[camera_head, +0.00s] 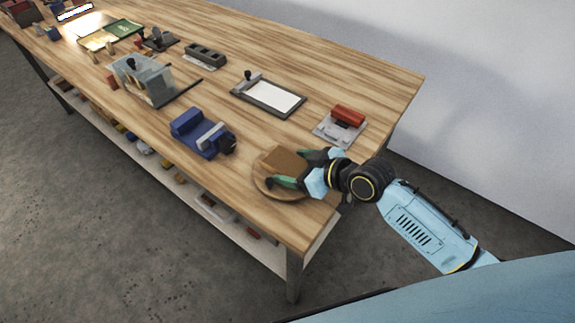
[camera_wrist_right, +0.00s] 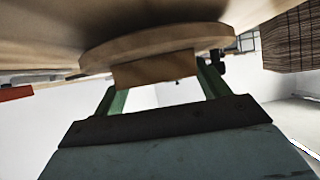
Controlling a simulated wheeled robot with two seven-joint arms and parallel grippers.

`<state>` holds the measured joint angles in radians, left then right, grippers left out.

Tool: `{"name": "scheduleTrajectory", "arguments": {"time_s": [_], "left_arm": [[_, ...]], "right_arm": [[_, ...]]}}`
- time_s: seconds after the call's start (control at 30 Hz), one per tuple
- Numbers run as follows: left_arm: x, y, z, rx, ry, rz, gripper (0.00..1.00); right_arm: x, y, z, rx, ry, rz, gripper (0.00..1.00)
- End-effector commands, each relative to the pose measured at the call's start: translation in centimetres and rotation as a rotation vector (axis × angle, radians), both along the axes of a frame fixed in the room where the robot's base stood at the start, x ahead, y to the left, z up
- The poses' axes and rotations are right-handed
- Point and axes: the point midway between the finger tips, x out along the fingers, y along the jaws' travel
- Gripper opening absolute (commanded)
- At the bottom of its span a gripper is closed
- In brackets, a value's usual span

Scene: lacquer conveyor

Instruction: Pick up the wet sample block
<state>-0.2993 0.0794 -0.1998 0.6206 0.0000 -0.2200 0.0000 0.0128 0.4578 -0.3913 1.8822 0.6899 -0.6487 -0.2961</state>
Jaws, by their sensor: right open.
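A brown wooden block (camera_head: 284,159), likely the sample block, sits on a round wooden board (camera_head: 261,182) near the table's front right corner. My right gripper (camera_head: 293,167) is open, with its green fingers on either side of the block. In the right wrist view, which appears upside down, the block (camera_wrist_right: 152,70) is between the two green fingers, against the round board (camera_wrist_right: 150,45). I cannot tell whether the fingers touch the block. Whether its surface is wet does not show. My left gripper is not in view.
A blue clamp-like tool (camera_head: 190,128) stands left of the board. A red piece on a grey plate (camera_head: 327,131) lies behind my right gripper. A framed white sheet (camera_head: 272,94) and several tools lie further back. The table's right edge is close to my arm.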

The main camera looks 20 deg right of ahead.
Motion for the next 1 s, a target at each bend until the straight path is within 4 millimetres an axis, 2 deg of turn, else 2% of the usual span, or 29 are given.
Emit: {"name": "scheduleTrajectory", "arguments": {"time_s": [0.27, 0.53, 0.8, 0.87, 1.0], "left_arm": [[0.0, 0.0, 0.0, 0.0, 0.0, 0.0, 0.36], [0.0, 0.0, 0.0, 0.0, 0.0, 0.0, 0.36], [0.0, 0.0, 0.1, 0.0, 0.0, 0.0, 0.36], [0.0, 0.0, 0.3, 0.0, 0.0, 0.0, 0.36], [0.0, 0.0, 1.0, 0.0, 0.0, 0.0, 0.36]], "right_arm": [[0.2, 0.2, -0.1, 0.0, 0.001, 0.001, 0.73], [0.2, 0.1, -0.1, -0.001, 0.001, 0.0, 0.39], [0.2, 0.1, 0.3, 0.0, -0.001, 0.0, 0.38], [0.2, 0.1, 1.0, 0.0, -0.001, 0.0, 0.38], [0.3, 0.1, 3.7, 0.0, -0.006, 0.001, 0.38]]}}
